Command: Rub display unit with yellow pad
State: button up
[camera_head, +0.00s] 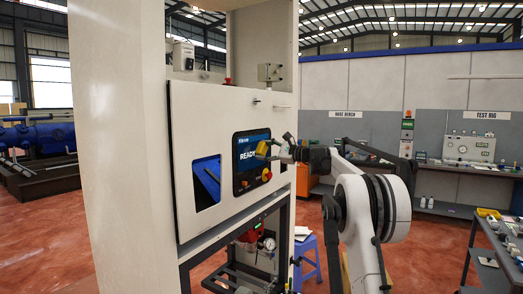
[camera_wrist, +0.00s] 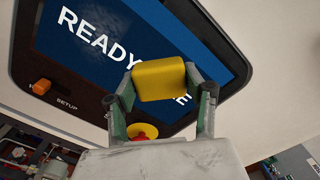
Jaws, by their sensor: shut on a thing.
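The display unit (camera_head: 246,148) is a dark panel with a blue screen reading "READY", set in the white cabinet front. It also fills much of the wrist view (camera_wrist: 85,50), with its screen seen close up. My gripper (camera_head: 268,147) is in front of the right part of the screen. In the wrist view its two green-grey fingers (camera_wrist: 160,85) are shut on the yellow pad (camera_wrist: 159,80). The pad (camera_head: 262,149) covers part of the screen's text. I cannot tell whether the pad touches the screen.
An orange knob (camera_wrist: 42,86) and a yellow-red button (camera_wrist: 143,131) sit on the panel below the screen. The white cabinet (camera_head: 205,110) has a blue-backed opening (camera_head: 207,182) left of the display. A blue stool (camera_head: 307,258) stands on the floor right of the cabinet frame.

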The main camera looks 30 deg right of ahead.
aim_at(243, 154)
jog(key=shift+w+d, duration=0.15)
jog(key=shift+d, duration=0.1)
jog(key=shift+s+a+f+b, duration=0.1)
jog(key=shift+s+a+b, duration=0.3)
jog(key=shift+a, duration=0.3)
jog(key=shift+s+a+b, duration=0.3)
jog(key=shift+a+b, duration=0.05)
jog(key=shift+a, duration=0.3)
jog(key=shift+s+a+b, duration=0.45)
jog(key=shift+s+a, duration=0.25)
jog(key=shift+a, duration=0.5)
jog(key=shift+s+a+b, duration=0.45)
jog(key=shift+s+a, duration=0.25)
jog(key=shift+a, duration=0.55)
jog(key=shift+s+a+b, duration=0.45)
jog(key=shift+s+a, duration=0.25)
jog(key=shift+a, duration=0.5)
jog(key=v, duration=0.6)
jog(key=shift+b, duration=0.4)
jog(key=v, duration=0.3)
